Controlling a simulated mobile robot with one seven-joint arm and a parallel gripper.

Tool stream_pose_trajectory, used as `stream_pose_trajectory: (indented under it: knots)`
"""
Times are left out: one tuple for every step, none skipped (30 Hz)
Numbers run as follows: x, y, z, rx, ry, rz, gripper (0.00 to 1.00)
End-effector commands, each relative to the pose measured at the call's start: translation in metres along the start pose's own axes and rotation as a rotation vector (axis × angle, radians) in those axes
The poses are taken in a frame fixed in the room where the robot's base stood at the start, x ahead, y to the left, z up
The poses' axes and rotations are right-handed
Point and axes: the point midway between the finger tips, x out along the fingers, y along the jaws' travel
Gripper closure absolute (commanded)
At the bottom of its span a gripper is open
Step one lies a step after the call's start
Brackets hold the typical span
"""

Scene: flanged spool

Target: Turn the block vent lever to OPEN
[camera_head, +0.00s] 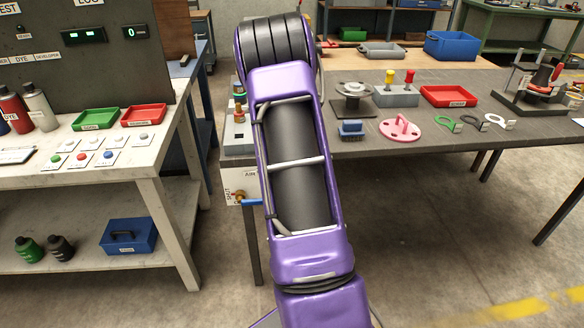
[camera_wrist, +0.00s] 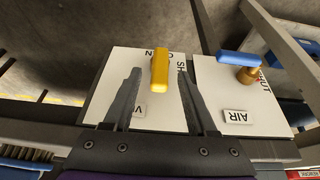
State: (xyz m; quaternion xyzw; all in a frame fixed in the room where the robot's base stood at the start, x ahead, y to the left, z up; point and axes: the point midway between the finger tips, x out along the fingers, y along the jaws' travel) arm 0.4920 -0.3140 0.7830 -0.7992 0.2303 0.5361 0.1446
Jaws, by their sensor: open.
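The yellow vent lever (camera_wrist: 159,70) shows in the wrist view, on a white panel (camera_wrist: 105,98) with partly hidden OPEN and SHUT lettering and a label starting with V. My gripper (camera_wrist: 158,73) is open, with one finger on each side of the lever. The lever lies lengthwise between the fingers, and its near end points toward the gripper's palm. I cannot tell whether either finger touches it. In the head view my arm hides the yellow lever and my gripper.
A blue lever (camera_wrist: 239,58) on a brass valve sits on the AIR panel (camera_wrist: 222,98) just right of my gripper; it also shows in the head view (camera_head: 252,202). A workbench (camera_head: 345,151) with a spool, trays and tools stands right of my arm. A white table (camera_head: 168,166) stands left.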

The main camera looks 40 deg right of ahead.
Motion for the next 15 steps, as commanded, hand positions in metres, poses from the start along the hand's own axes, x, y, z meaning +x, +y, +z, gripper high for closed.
stream_pose_trajectory:
  knots:
    - [-0.017, -0.001, -0.002, -0.002, 0.003, -0.001, 0.43]
    - [-0.024, -0.001, -0.002, -0.002, 0.004, 0.0, 0.43]
    - [-0.034, -0.001, -0.002, -0.001, 0.004, 0.0, 0.43]
    - [-0.042, -0.001, -0.002, -0.002, 0.004, -0.001, 0.43]
    - [-0.049, -0.001, -0.002, -0.002, 0.003, -0.001, 0.43]
    - [-0.059, -0.001, -0.002, -0.002, 0.003, -0.001, 0.43]
    - [-0.065, -0.001, -0.002, -0.001, 0.004, -0.001, 0.43]
    - [-0.072, -0.001, -0.002, -0.002, 0.004, 0.0, 0.43]
    - [-0.08, -0.001, -0.002, -0.002, 0.003, 0.0, 0.43]
    - [-0.086, -0.001, -0.002, -0.002, 0.003, -0.001, 0.43]
    - [-0.091, -0.001, -0.002, -0.001, 0.003, -0.001, 0.43]
    - [-0.097, -0.001, -0.002, -0.001, 0.003, 0.0, 0.43]
    - [-0.101, -0.001, -0.001, -0.001, 0.002, 0.0, 0.43]
    - [-0.104, -0.001, -0.001, -0.001, 0.002, 0.0, 0.43]
    - [-0.108, -0.001, -0.001, -0.001, 0.002, 0.0, 0.43]
